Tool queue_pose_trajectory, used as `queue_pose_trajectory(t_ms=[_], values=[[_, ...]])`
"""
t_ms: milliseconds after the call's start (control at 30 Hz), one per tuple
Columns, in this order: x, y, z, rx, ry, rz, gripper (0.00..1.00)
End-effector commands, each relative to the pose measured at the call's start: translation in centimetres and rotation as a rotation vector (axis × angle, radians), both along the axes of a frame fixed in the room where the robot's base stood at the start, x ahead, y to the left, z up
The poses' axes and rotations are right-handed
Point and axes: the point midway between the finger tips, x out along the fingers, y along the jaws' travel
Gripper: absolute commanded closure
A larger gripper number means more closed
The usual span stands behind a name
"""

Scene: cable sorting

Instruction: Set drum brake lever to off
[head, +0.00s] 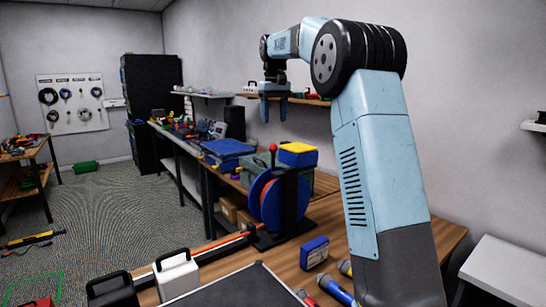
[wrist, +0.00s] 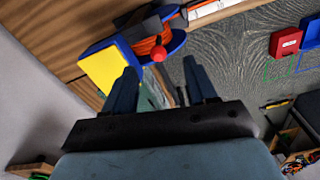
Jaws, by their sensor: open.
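The cable drum (head: 266,200) is a blue reel with orange cable on a black stand on the workbench. It also shows in the wrist view (wrist: 177,42), ahead of my fingers. A red ball knob (head: 273,148), which looks like the brake lever's end, stands at the top of the drum in the head view. The knob also shows in the wrist view (wrist: 158,54), between the lines of my two fingers and apart from them. The lever's markings cannot be read. My gripper (head: 274,112) is open and empty, pointing down above the knob.
A wall shelf (head: 312,101) is behind my gripper. The floor at left is mostly open.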

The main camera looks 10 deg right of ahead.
Motion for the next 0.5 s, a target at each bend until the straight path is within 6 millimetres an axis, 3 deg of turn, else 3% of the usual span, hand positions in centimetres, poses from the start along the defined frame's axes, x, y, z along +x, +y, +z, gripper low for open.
queue_pose_trajectory(t_ms=[33,200,500], values=[[1.1,-0.1,-0.6,0.002,0.011,0.002,0.43],[3.1,-0.3,-1.5,0.006,0.034,0.009,0.43],[3.5,-0.4,-3.5,0.008,0.043,0.011,0.43]])
